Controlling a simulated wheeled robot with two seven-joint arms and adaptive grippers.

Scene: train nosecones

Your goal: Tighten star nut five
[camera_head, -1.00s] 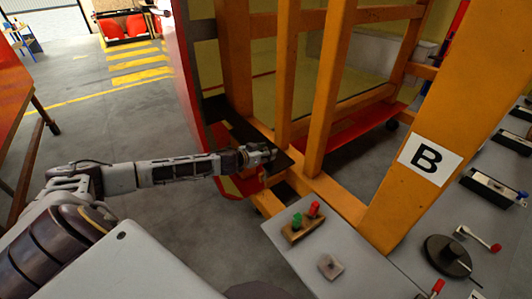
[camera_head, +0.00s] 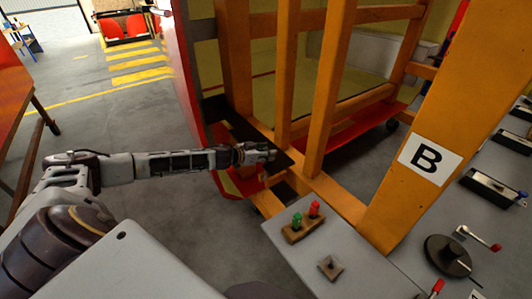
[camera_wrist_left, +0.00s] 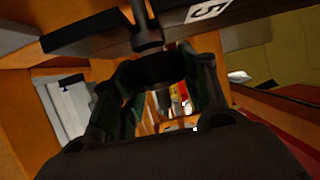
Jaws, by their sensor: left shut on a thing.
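My left gripper (camera_head: 268,155) reaches in from the left to the dark bracket at the lower part of the orange frame. In the left wrist view my left gripper (camera_wrist_left: 150,75) has its fingers around a dark knob, which I take for star nut five (camera_wrist_left: 152,68). The gripper is shut on it. A dark shaft (camera_wrist_left: 146,32) runs up from the nut to a dark plate. A white label with an upside-down 5 (camera_wrist_left: 207,10) is on that plate. The nut's exact shape is too dark to tell, and the head view hides it. My right gripper is not in view.
An orange frame (camera_head: 325,95) with a B label (camera_head: 430,159) stands to the right of the gripper. Open grey floor (camera_head: 110,110) lies on the left.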

